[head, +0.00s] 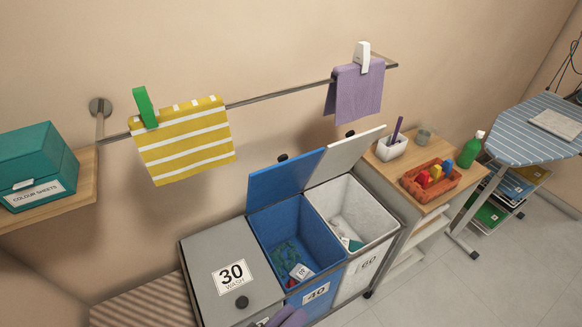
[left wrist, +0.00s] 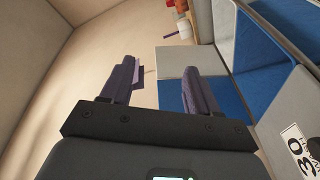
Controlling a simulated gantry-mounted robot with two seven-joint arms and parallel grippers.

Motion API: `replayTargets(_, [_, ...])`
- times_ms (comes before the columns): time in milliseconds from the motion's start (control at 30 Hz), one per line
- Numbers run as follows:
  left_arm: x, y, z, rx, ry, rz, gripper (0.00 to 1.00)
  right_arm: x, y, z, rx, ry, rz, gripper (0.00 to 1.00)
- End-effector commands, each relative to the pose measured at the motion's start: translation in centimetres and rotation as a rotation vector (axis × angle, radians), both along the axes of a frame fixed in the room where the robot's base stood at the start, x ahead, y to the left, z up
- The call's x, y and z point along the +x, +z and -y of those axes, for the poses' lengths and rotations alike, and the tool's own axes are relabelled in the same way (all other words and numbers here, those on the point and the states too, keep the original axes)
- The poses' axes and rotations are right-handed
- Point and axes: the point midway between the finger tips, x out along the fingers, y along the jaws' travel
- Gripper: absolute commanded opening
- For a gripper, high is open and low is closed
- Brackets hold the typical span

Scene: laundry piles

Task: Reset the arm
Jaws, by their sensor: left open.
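My left gripper (head: 285,317) shows only in part at the bottom edge of the head view, in front of the bins. In the left wrist view my left gripper (left wrist: 160,72) has its two dark fingers spread apart with nothing between them. The blue and white bins show beyond its fingers. My right gripper is not in view.
A grey bin marked 30 (head: 231,270) has its lid shut. The blue bin (head: 297,233) and white bin (head: 358,209) stand open with items inside. A yellow striped cloth (head: 183,145) and purple cloth (head: 355,95) hang on the wall rail. A trolley holds an orange basket (head: 450,188).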

Motion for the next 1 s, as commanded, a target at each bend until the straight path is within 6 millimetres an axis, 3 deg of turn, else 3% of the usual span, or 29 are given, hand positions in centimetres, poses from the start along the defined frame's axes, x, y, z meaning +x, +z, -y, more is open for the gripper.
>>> replayTargets(100, [-0.1, -2.6, -5.0, 0.214, 0.216, -0.125, 0.6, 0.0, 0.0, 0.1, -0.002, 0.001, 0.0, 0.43])
replayTargets(233, [-1.7, -5.6, -11.2, 0.507, 0.343, -0.283, 0.6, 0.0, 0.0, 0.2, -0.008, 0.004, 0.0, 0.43])
replayTargets(400, [-4.8, -7.1, -17.6, 0.854, 0.34, -0.454, 0.6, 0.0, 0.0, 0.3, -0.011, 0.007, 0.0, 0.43])
replayTargets(500, [-6.7, -7.5, -19.8, 1.015, 0.269, -0.525, 0.6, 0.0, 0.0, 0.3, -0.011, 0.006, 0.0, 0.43])
replayTargets(733, [-12.2, -9.3, -21.4, 1.322, -0.071, -0.63, 0.6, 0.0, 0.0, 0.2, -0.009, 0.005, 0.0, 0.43])
replayTargets(800, [-11.9, -6.3, -21.4, 1.329, -0.075, -0.61, 0.6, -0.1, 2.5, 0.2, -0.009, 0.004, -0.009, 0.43])
replayTargets(1000, [-11.9, -1.2, -21.4, 1.328, -0.073, -0.61, 0.6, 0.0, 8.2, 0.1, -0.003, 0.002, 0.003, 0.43])
